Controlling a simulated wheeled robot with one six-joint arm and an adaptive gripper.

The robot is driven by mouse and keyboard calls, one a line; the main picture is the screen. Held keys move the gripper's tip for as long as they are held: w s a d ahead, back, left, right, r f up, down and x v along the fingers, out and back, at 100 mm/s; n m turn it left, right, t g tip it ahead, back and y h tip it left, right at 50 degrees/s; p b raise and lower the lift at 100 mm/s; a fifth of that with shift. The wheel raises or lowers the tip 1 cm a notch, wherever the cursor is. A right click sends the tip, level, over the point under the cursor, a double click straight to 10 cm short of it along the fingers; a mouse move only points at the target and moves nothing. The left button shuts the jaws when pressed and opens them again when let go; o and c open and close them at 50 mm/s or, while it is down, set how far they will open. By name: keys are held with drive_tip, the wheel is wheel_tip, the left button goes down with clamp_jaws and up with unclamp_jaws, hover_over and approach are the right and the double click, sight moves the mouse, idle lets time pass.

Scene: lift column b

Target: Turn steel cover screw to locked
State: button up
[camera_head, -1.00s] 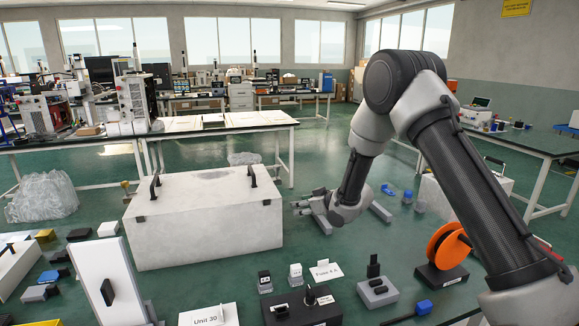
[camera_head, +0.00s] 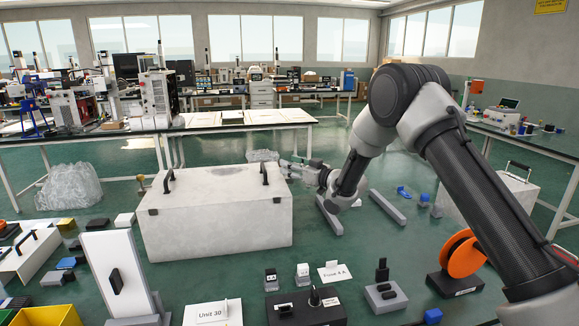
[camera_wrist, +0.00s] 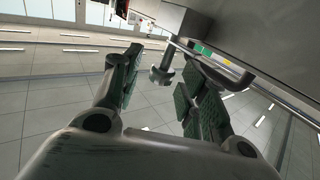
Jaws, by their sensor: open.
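In the head view my gripper (camera_head: 298,166) is small, at the far right top corner of a large pale case (camera_head: 215,232). In the wrist view my gripper (camera_wrist: 158,90) is open, its green-padded fingers spread left and right. A short grey metal post with a notched, wider end (camera_wrist: 162,75) shows between and beyond the fingers, apart from them. It may be the steel cover screw, but I cannot tell for sure. I cannot read any locked mark or the screw's angle.
The case has two black handles (camera_head: 168,182) on top. A dark panel (camera_wrist: 240,40) fills the wrist view's upper right. In the head view, small black and grey parts, a "Unit 30" card (camera_head: 212,313) and an orange reel (camera_head: 463,257) stand in front. Grey bars (camera_head: 387,207) lie right of the case.

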drive_tip(key=shift+w+a, duration=0.35)
drive_tip(key=shift+a, duration=0.15)
drive_tip(key=shift+c, duration=0.4)
clamp_jaws()
